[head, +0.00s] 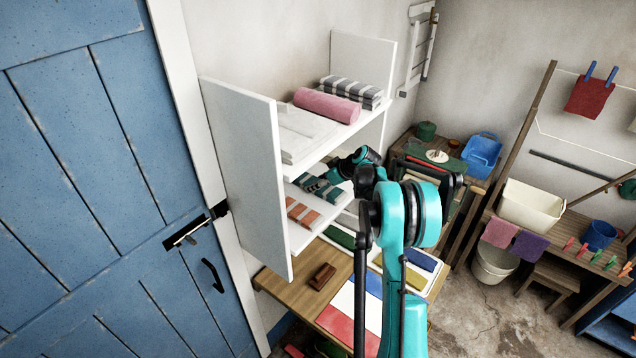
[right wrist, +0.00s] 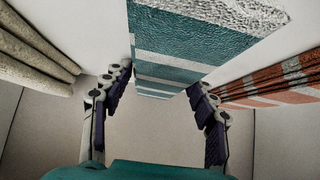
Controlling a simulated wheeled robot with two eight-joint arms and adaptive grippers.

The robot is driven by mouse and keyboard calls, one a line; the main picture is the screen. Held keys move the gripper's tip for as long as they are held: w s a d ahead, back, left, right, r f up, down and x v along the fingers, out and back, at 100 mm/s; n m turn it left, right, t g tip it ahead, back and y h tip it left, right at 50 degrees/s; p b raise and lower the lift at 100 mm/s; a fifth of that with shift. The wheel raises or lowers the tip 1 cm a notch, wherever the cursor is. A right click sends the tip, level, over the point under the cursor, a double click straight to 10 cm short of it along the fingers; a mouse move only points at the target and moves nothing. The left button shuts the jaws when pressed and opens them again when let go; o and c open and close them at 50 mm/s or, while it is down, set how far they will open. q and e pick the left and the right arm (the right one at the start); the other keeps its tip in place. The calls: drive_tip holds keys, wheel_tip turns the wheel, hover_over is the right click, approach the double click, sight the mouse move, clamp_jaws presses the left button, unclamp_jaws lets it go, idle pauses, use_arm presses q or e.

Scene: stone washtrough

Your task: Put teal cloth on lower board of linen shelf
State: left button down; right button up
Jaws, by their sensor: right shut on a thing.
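The teal cloth (head: 320,188), folded with white stripes, is at the lower board (head: 301,238) of the white linen shelf (head: 245,165). My right gripper (head: 337,174) reaches in between the two boards and is at the cloth's right end. In the right wrist view, its fingers (right wrist: 160,80) are shut on the near end of the teal cloth (right wrist: 185,42), one on each side. I cannot tell whether the cloth rests fully on the board or is held just above it. My left gripper is not in view.
An orange striped cloth (head: 303,212) lies close beside the teal one, also in the right wrist view (right wrist: 270,85). Beige cloth (right wrist: 35,50) is on the other side. The upper board (head: 333,138) holds a pink roll (head: 327,106) and other linen. A blue door (head: 90,180) stands left.

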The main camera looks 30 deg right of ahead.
drive_tip(key=shift+s, duration=0.1)
drive_tip(key=o, duration=1.3)
drive_tip(key=shift+f, duration=0.1)
drive_tip(key=shift+r, duration=0.25)
drive_tip(key=v, duration=1.2)
drive_tip(key=shift+s+a, duration=0.1)
drive_tip(key=shift+f, duration=0.15)
